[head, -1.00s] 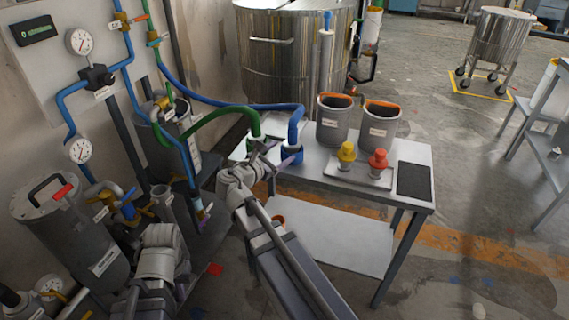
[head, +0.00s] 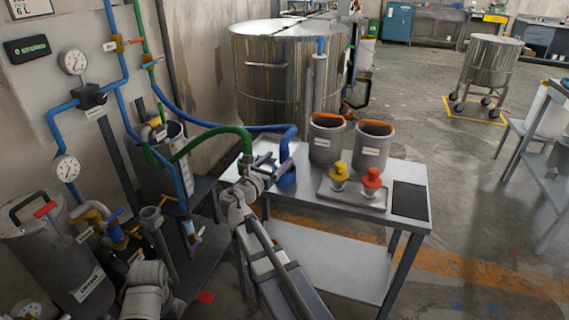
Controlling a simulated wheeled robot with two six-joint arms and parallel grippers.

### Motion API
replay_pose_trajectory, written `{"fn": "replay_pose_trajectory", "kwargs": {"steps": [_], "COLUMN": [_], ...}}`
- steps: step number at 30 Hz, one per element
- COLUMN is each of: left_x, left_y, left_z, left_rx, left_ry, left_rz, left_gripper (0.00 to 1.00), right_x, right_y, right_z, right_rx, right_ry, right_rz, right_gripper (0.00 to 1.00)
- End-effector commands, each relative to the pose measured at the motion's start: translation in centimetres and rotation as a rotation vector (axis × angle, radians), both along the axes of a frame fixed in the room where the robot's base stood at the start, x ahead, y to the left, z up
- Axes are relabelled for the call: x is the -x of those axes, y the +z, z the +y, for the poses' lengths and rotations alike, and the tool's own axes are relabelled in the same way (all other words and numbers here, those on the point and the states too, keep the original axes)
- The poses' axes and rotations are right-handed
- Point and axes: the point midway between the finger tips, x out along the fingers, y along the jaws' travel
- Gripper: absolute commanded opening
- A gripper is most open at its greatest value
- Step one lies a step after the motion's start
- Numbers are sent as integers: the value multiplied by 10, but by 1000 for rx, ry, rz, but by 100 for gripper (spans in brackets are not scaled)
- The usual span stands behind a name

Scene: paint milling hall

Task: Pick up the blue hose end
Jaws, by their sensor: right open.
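The blue hose (head: 236,128) runs from the wall pipes across to the table. Its end (head: 292,142) bends down into a blue round holder (head: 287,179) at the table's back left. My right gripper (head: 275,167) is open, just left of and overlapping the hose end and holder in the head view. One fingertip covers part of them, so I cannot tell whether it touches. Nothing shows held in it. My left arm shows at the lower left, but its gripper is not visible.
A green hose (head: 208,131) hangs down close behind my right gripper. Two grey buckets (head: 327,142) (head: 372,150) and a tray (head: 352,198) with yellow and red fittings stand on the metal table (head: 402,228). A large steel tank (head: 280,80) is behind. The floor at right is mostly open.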

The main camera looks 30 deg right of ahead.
Motion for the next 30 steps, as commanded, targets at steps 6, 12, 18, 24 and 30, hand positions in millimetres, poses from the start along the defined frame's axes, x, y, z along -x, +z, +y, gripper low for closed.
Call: {"fn": "replay_pose_trajectory", "kwargs": {"steps": [6,12,18,24,30], "left_x": [0,0,0,0,0], "left_y": [-3,-2,-2,-2,-2], "left_z": [0,0,0,0,0], "left_rx": [-1,-1,0,0,0], "left_ry": [0,0,0,0,0], "left_rz": [0,0,0,0,0], "left_gripper": [0,0,0,0,0], "right_x": [-15,-22,-21,-21,-21], "right_y": [-3,-2,-2,-2,-2], "right_z": [-28,-40,-40,-40,-40], "right_rx": [-1,-1,-1,-1,-1], "right_ry": [-2,1,1,0,0], "right_rz": [-1,-1,-1,-1,-1], "right_gripper": [76,76,69,47,24]}}
